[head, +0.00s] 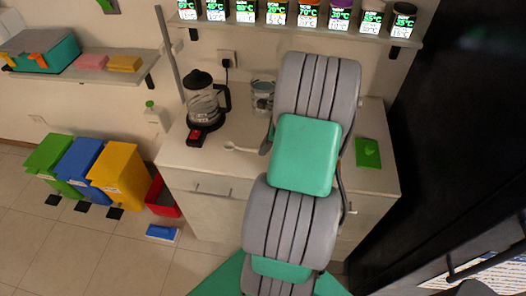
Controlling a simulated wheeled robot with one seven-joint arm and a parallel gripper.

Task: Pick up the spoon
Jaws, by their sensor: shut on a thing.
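A white spoon (241,149) shows over the counter, with its round end to the left and its handle running right towards my gripper. My gripper (265,146) is mostly hidden behind my own arm; only a dark grey finger part shows. It is shut on the spoon at the handle's right end. I cannot tell whether the spoon is lifted or still touches the counter.
A coffee maker (202,101) stands left of the spoon, and a glass container (262,96) behind it. A green item (368,152) lies on the right of the counter (200,165). Several spice dispensers (308,14) line the shelf above. Coloured bins (118,171) stand left.

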